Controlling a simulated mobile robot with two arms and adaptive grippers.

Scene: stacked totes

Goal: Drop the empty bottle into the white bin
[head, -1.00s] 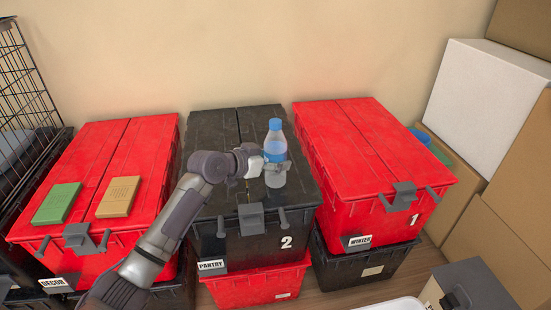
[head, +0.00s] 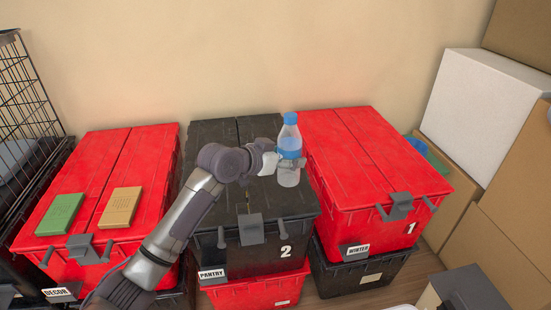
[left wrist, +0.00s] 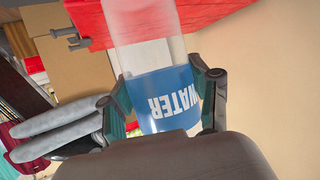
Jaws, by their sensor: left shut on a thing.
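The bottle (head: 289,150) is clear with a blue cap and a blue label. It is upright above the black tote (head: 262,196) marked 2. My left gripper (head: 285,163) is shut around it at the label. In the left wrist view the bottle (left wrist: 150,50) sits between both fingers of my left gripper (left wrist: 165,100), and its label reads WATER. A small piece of a white rim (head: 403,307) shows at the bottom edge in the head view; I cannot tell whether it is the white bin. My right gripper is not in view.
Red totes stand left (head: 60,236) and right (head: 372,165) of the black one. A green block (head: 60,213) and a tan block (head: 121,207) lie on the left tote. Cardboard boxes (head: 505,225) are stacked at the right; a wire crate (head: 28,110) stands at the left.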

